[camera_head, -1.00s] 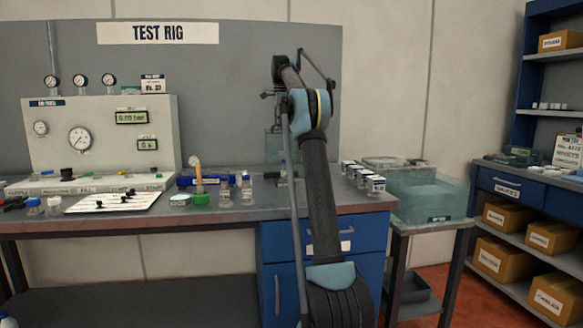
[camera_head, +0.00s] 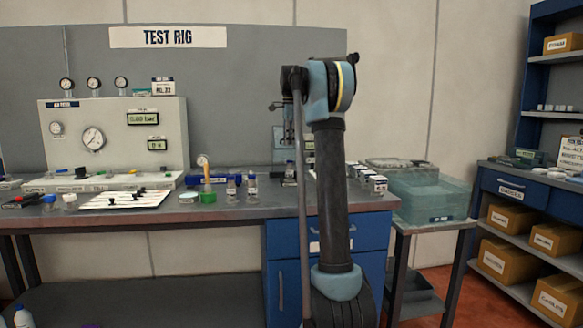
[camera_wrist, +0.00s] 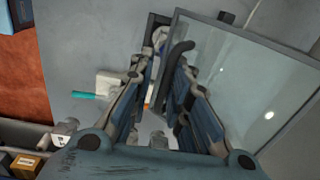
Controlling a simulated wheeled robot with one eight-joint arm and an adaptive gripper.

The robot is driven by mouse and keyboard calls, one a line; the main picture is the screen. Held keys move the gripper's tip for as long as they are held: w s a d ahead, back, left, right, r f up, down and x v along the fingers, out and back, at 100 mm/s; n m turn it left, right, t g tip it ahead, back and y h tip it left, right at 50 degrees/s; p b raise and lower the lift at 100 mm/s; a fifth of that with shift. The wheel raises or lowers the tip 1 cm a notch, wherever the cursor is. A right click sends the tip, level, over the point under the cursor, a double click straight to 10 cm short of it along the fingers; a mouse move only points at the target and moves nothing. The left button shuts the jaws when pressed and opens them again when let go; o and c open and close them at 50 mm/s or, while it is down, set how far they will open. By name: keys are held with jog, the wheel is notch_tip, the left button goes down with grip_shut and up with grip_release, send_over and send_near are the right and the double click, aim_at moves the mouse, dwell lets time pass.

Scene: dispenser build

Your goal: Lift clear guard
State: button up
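The clear guard (camera_wrist: 245,75) is a see-through pane with a dark frame, large at the right of the wrist view and seen at a slant. My gripper (camera_wrist: 162,68) is at this handle. Its two fingers are apart, with a gap between their tips, and the handle lies in or just beside that gap, close to the right finger. I cannot tell whether a finger touches it. In the head view my arm hides the gripper and most of the guard's area.
The workbench (camera_head: 240,213) carries a gauge panel (camera_head: 115,135) at the left, and a white tray (camera_head: 125,199) and small bottles (camera_head: 252,187) in front. A clear bin (camera_head: 432,198) stands on a side table at the right. A teal-handled item (camera_wrist: 90,95) lies left of my gripper.

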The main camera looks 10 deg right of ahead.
jog(key=s+f, duration=0.7)
jog(key=f, duration=0.2)
jog(key=shift+s+f, duration=0.15)
jog(key=shift+f, duration=0.2)
jog(key=shift+s+r, duration=0.4)
jog(key=shift+s, duration=0.1)
jog(key=shift+o, duration=0.2)
jog(key=shift+s+r, duration=0.15)
jog(key=shift+r, duration=1.45)
jog(key=shift+c, duration=0.2)
notch_tip(320, 180, up, 17)
jog(key=w, duration=0.2)
jog(key=shift+w, duration=0.2)
dwell(0.5)
